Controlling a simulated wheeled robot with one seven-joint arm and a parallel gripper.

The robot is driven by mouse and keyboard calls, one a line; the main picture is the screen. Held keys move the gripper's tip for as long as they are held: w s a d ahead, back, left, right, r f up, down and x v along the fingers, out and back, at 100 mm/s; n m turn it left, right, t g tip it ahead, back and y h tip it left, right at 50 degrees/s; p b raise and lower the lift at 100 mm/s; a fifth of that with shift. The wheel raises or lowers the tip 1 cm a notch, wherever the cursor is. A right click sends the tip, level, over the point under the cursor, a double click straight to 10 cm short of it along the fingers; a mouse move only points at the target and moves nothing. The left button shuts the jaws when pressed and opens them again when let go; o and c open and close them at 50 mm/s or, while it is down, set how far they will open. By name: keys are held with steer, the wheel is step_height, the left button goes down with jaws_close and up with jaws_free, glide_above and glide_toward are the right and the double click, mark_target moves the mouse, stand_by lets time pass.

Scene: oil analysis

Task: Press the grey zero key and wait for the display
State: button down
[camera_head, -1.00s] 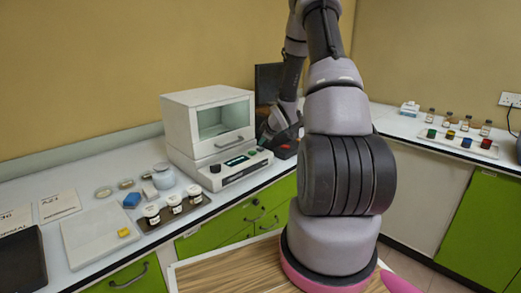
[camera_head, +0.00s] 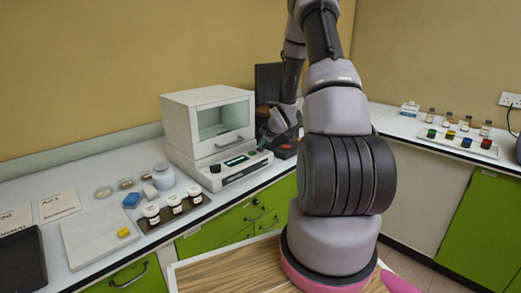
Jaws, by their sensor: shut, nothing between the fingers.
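The white instrument (camera_head: 191,127) with a glass-windowed chamber stands on the bench left of my arm. Its sloped front panel has a dark display (camera_head: 237,160) with a small pale readout too small to read. A black knob (camera_head: 215,168) is at the panel's left end and a green key (camera_head: 252,153) is right of the display. My gripper (camera_head: 264,139) is shut and empty, pointing down at the panel's right end. I cannot make out the grey zero key or tell whether the fingertips touch it.
A dark red-marked device (camera_head: 286,150) is close right of my gripper. A dark monitor (camera_head: 268,84) stands behind.

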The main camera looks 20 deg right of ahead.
mark_target(262, 149)
steer(key=shift+f, duration=0.55)
stand_by(0.6)
steer(key=shift+r, duration=0.95)
steer(key=shift+r, duration=2.5)
steer(key=shift+r, duration=0.1)
